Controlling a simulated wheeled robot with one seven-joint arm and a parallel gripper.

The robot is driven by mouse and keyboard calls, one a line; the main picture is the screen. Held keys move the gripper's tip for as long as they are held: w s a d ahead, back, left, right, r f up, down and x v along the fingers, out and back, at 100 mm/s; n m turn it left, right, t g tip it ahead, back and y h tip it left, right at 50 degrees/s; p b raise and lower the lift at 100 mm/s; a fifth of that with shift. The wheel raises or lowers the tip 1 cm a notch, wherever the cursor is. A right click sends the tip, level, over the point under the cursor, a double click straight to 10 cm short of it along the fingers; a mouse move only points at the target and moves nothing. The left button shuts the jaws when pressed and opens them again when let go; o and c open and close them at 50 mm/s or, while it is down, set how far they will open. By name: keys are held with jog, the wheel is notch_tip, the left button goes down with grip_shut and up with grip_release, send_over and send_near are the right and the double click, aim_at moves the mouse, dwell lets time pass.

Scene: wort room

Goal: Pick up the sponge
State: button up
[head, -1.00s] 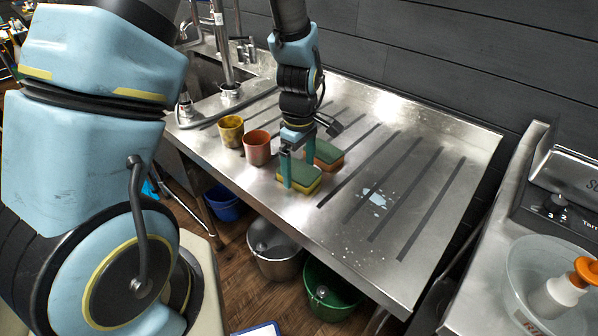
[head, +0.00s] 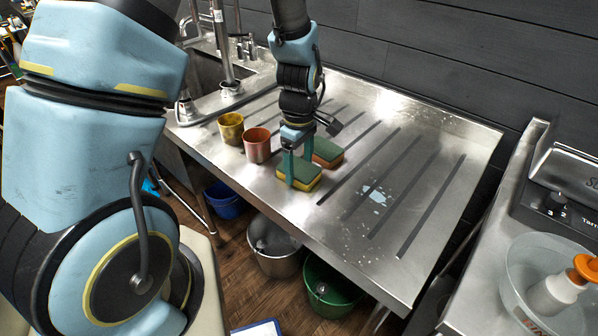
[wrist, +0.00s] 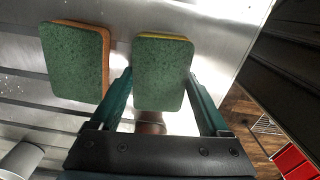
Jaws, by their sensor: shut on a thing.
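A sponge with a green top and yellow body (head: 305,174) is at the front of the steel drainboard, and it shows between my fingers in the wrist view (wrist: 163,75). My gripper (head: 298,168) points down and is shut on this sponge, one finger on each side. The sponge looks level and at or very near the steel surface; I cannot tell a gap. A second sponge, green with an orange body (head: 325,152), lies just behind it and shows to the left in the wrist view (wrist: 75,62), apart from my fingers.
A yellow cup (head: 231,128) and a reddish cup (head: 257,146) stand left of the sponges. The grooved drainboard (head: 430,150) is clear to the right, apart from a wet patch. A metal bucket (head: 272,262) and a green bucket (head: 330,293) stand below.

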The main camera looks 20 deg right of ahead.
aim_at(299, 168)
notch_tip(299, 168, up, 10)
jog(key=b, duration=0.2)
dwell(0.5)
